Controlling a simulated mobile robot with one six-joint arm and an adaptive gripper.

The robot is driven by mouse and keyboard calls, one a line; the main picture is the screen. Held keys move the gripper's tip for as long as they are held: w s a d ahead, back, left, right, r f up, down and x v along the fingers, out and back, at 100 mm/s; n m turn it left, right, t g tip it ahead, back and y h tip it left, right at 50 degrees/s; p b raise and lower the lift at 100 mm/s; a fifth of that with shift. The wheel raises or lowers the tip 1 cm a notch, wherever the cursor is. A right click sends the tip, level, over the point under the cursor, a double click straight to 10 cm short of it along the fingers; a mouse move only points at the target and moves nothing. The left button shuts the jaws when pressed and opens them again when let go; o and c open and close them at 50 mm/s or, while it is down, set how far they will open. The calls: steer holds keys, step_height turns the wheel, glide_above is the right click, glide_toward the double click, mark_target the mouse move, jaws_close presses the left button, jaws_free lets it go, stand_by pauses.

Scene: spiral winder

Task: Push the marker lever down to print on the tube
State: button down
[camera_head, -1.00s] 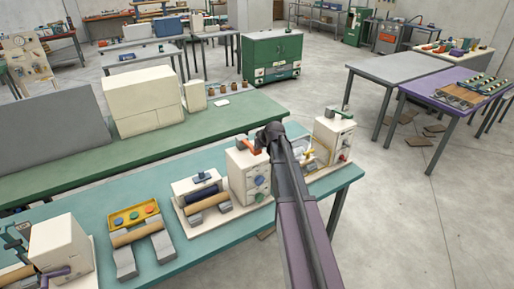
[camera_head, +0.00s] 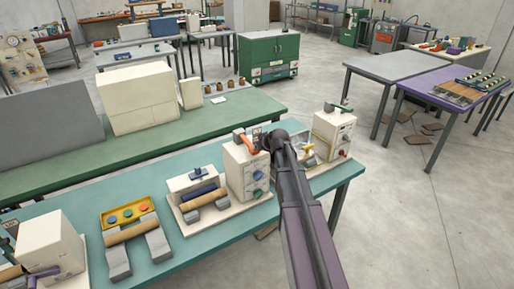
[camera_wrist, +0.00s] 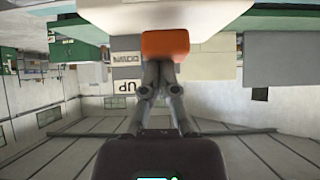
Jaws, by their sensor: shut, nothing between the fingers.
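The orange marker lever (camera_head: 249,147) sticks out at the top of a cream machine box (camera_head: 243,172) on the teal bench. In the wrist view an orange block (camera_wrist: 165,45), which looks like the lever's end, is right at my fingertips. My gripper (camera_wrist: 159,68) is shut and empty, with its fingertips at the lower edge of the orange block. I cannot tell whether they touch it. A label plate (camera_wrist: 126,72) beside the lever reads DOWN and UP, upside down in this view. The tube cannot be made out, and my arm covers part of the area in the head view.
Another cream box (camera_head: 333,135) with a green lever stands to the right. A green bench (camera_head: 180,130) lies behind.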

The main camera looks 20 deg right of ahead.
steer(key=shift+s+a, duration=0.15)
steer(key=shift+a, duration=0.1)
steer(key=shift+r+p, duration=0.45)
steer(key=shift+p, duration=0.2)
steer(key=w+r+p+v, duration=0.1)
steer(key=p+v, duration=0.8)
steer(key=v, duration=0.3)
steer(key=shift+d+r, duration=0.2)
stand_by(0.5)
steer(key=s+a+f+m+g+h+b, duration=0.1)
steer(key=s+a+f+g+b, duration=0.4)
steer(key=s+a+f, duration=0.3)
steer(key=s+a+f+m+g+h+b, duration=0.1)
steer(key=s+a+f+g+b, duration=0.3)
steer(key=s+a+f+b, duration=0.4)
steer(key=s+f, duration=0.3)
steer(key=s, duration=0.2)
steer(key=shift+f+g, duration=0.4)
